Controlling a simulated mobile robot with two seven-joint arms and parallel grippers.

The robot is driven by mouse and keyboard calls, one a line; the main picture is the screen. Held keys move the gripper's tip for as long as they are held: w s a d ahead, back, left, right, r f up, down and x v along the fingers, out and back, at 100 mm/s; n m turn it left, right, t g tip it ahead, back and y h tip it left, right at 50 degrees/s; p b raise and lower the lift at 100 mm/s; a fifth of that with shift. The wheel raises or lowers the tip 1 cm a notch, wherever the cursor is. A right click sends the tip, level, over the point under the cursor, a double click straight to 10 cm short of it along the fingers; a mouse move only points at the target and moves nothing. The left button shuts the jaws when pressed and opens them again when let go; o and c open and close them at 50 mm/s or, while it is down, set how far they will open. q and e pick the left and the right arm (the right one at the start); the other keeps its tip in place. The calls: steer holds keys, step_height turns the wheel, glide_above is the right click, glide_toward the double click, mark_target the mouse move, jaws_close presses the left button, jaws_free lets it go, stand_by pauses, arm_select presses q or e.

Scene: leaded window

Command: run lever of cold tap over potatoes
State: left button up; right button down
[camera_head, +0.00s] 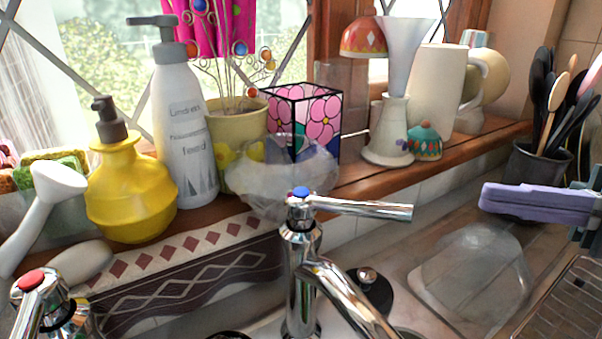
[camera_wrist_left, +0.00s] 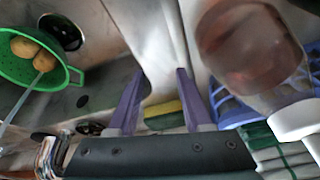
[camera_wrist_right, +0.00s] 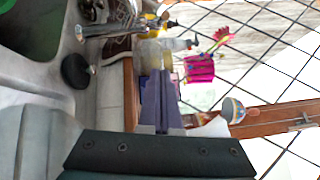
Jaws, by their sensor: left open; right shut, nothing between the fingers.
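The chrome cold tap (camera_head: 301,240) with a blue dot stands at the centre of the head view. Its lever (camera_head: 365,209) points right, and its spout runs down towards the lower right. My right gripper (camera_head: 484,197) is shut and empty, to the right of the lever tip and apart from it. It also shows in the right wrist view (camera_wrist_right: 158,72). In the left wrist view, two potatoes (camera_wrist_left: 45,61) lie in a green colander (camera_wrist_left: 45,84). My left gripper (camera_wrist_left: 158,70) is open and empty, to the right of the colander. The head view does not show the potatoes.
A hot tap (camera_head: 36,290) with a red dot stands at lower left. A yellow dispenser (camera_head: 130,190), white bottle (camera_head: 182,130) and pots line the sill behind. A utensil holder (camera_head: 540,168) stands behind my right gripper. A clear tub (camera_head: 470,280) lies below it.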

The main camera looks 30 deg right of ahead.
mark_target(348, 214)
arm_select(q)
steer(key=r+p, duration=0.2)
steer(key=r, duration=0.1)
steer(key=shift+d+r+p, duration=0.1)
steer(key=shift+d+p, duration=0.1)
steer(key=shift+p, duration=0.15)
step_height(348, 214, up, 2)
steer(key=p, duration=0.2)
steer(key=shift+r+p, duration=0.25)
steer(key=shift+p, duration=0.05)
arm_select(e)
steer(key=w+a+r, duration=0.1)
steer(key=w+a, duration=0.2)
steer(key=a, duration=0.7)
steer(key=shift+a, duration=0.2)
arm_select(q)
steer(key=shift+a, duration=0.15)
arm_select(e)
steer(key=shift+r, duration=0.1)
